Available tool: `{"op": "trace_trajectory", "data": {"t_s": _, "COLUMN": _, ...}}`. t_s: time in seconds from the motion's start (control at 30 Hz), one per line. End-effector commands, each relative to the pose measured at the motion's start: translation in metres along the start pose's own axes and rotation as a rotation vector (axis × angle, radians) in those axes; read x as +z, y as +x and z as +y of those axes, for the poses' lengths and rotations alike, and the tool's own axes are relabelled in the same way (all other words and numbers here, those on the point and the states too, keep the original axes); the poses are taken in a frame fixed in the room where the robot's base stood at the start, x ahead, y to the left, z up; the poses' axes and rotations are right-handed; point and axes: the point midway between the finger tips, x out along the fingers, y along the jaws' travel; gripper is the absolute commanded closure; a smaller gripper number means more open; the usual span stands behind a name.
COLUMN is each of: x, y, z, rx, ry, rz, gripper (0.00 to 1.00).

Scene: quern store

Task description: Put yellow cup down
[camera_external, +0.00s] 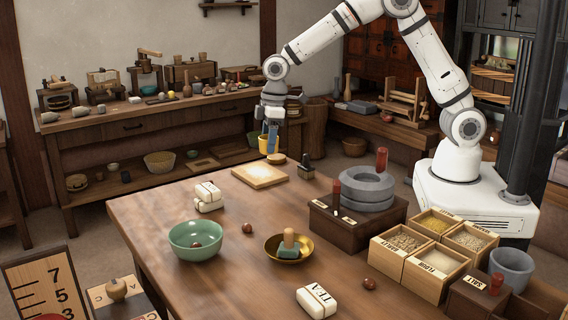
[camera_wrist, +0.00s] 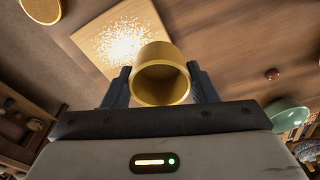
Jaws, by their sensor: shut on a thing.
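The yellow cup (camera_external: 265,145) is held in my gripper (camera_external: 272,133), above the far end of the wooden table (camera_external: 215,222). In the wrist view, the cup (camera_wrist: 161,76) sits between the two dark fingers of my gripper (camera_wrist: 162,88), with its round opening toward the camera. The fingers are shut on its sides. A pale square board (camera_external: 260,176) lies on the table below the cup. It also shows in the wrist view (camera_wrist: 95,42), partly hidden behind the cup. The cup looks apart from the board; its exact height is unclear.
A round tan disc (camera_external: 276,158) is at the board's far edge. A small dark stamp-like object (camera_external: 305,168) stands to its right. White tied blocks (camera_external: 207,197), a green bowl (camera_external: 196,240), a brass bowl (camera_external: 289,248) and a grey quern (camera_external: 367,188) stand nearer. Bare tabletop lies left of the board.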

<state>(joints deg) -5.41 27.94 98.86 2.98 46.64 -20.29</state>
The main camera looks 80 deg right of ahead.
Motion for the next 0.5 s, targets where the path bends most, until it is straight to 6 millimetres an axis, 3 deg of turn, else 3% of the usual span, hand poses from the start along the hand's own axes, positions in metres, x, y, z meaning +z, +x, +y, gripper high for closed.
{"op": "trace_trajectory", "data": {"t_s": 0.03, "x": 0.016, "y": -0.001, "z": 0.022, "rx": 0.006, "ry": 0.042, "rz": 0.001, "gripper": 0.71}}
{"op": "trace_trajectory", "data": {"t_s": 0.2, "x": 0.061, "y": -0.007, "z": 0.072, "rx": 0.018, "ry": 0.15, "rz": 0.0, "gripper": 0.71}}
{"op": "trace_trajectory", "data": {"t_s": 0.37, "x": 0.087, "y": -0.01, "z": 0.096, "rx": 0.025, "ry": 0.205, "rz": 0.001, "gripper": 0.71}}
{"op": "trace_trajectory", "data": {"t_s": 0.5, "x": 0.097, "y": 0.004, "z": 0.101, "rx": 0.025, "ry": 0.219, "rz": -0.004, "gripper": 0.71}}
